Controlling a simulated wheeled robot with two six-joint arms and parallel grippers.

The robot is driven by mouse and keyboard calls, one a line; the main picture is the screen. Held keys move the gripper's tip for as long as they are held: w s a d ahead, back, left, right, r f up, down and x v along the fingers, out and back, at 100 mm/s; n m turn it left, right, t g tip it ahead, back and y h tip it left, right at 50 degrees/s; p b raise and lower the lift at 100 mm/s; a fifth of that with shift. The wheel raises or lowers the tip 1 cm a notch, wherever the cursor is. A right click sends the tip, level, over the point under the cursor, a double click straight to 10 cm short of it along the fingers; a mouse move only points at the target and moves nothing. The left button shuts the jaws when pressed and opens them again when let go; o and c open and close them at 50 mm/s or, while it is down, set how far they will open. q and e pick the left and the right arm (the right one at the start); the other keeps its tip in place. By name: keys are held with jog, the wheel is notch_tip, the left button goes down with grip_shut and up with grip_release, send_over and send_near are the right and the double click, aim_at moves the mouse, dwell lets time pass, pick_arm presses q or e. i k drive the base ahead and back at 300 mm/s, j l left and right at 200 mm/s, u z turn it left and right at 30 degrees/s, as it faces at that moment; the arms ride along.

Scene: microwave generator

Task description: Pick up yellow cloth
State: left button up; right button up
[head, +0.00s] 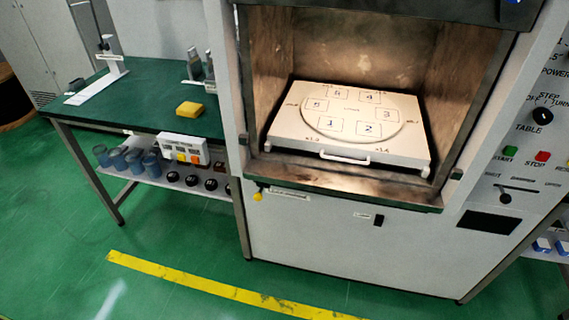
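A small yellow folded cloth (189,109) lies flat on the dark green table top (145,110) at the left. It sits near the table's right side, behind a white box with coloured buttons. Nothing covers the cloth. Neither of my grippers shows in the head view.
The microwave generator (330,240) stands right of the table, its chamber open, with a numbered white tray (285,130) inside. The white button box (184,148) is at the table's front edge. A stand (112,65) and grey upright parts (195,65) are behind.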

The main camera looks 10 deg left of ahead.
aim_at(187, 109)
jog(key=i+j, duration=0.25)
jog(key=j, duration=0.2)
jog(key=i+j, duration=0.2)
jog(key=j, duration=0.2)
jog(key=i+j, duration=0.25)
jog(key=j, duration=0.2)
jog(key=k+u, duration=0.05)
